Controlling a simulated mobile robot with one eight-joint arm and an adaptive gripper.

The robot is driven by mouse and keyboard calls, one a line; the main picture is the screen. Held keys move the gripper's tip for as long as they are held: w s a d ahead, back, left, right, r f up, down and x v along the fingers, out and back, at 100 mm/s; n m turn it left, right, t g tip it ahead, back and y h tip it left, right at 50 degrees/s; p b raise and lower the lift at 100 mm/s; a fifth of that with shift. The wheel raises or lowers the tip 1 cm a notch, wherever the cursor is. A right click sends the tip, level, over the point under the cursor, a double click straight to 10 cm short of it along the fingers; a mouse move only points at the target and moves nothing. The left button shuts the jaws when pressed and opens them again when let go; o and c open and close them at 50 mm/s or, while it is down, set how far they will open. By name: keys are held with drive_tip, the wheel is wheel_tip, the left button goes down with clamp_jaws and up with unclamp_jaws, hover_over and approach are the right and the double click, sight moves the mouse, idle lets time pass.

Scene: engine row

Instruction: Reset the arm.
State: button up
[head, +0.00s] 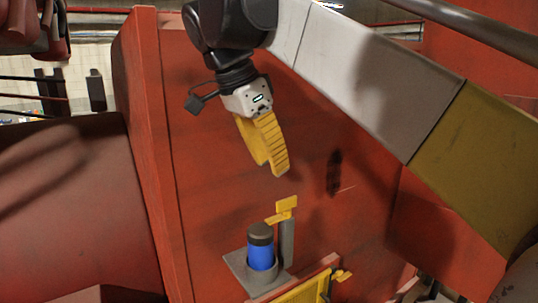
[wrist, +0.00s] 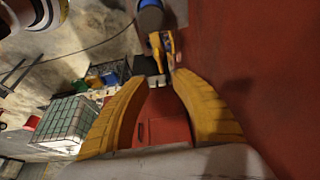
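My gripper (head: 264,150) hangs from my arm in the upper middle of the head view, in front of a large red machine wall. Its yellow fingers point down. In the wrist view the two yellow fingers (wrist: 160,85) stand apart with nothing between them, so it is open and empty. Below it in the head view a blue cylinder with a dark cap (head: 261,250) stands upright on a grey bracket (head: 240,272). The gripper is clear of it. The blue cylinder shows partly at the top of the wrist view (wrist: 152,18).
A yellow-topped grey post (head: 286,205) stands beside the cylinder. The red wall (head: 220,190) is close behind my gripper. A yellow panel (head: 305,291) is at the bottom. A large rounded red body (head: 70,220) fills the left. The wrist view shows a white caged tank (wrist: 68,120) on the floor.

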drive_tip(key=shift+v, duration=0.8)
drive_tip(key=shift+d, duration=0.1)
drive_tip(key=s+d+f+n+t+y, duration=0.15)
drive_tip(key=s+d+f+n, duration=0.3)
drive_tip(key=d+f, duration=0.65)
drive_tip(key=s+d+f+n+t+y, duration=0.1)
drive_tip(key=s+d+f+n+t, duration=0.25)
drive_tip(key=f, duration=0.65)
drive_tip(key=s+d+f+n+y, duration=0.1)
drive_tip(key=s+d+f+n, duration=0.2)
drive_tip(key=s+d+f, duration=0.35)
wheel_tip(320, 180, down, 40)
drive_tip(key=a+b, duration=0.1)
drive_tip(key=b, duration=3.6)
drive_tip(key=shift+s+a, duration=0.4)
drive_tip(key=shift+s, duration=0.05)
